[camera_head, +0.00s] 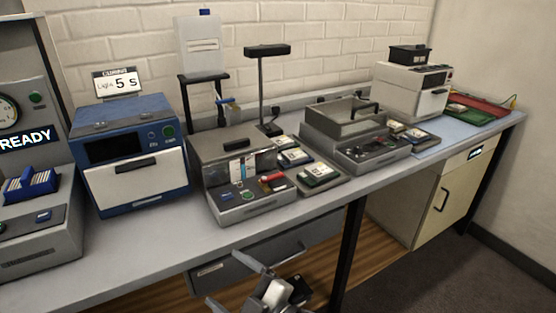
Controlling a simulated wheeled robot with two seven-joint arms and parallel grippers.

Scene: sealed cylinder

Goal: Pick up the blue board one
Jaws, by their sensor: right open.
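Several small boards with pale labels lie on the bench. One group is on a grey tray (325,186) in the middle, including a board with dark blue edges (295,157) and a green-edged board (318,171). More small boards (416,134) lie right of the grey lidded machine. I cannot tell which one is blue board one. My right gripper (223,275) is at the bottom, in front of and below the bench edge, open, with nothing seen between its fingers. It is apart from all boards. My left gripper is out of view.
On the bench stand a blue oven-like box (130,150), a grey machine with buttons (240,178), a grey lidded machine (355,132) and a white box (410,92). A blue rack (30,184) sits far left. The bench's front strip is clear.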

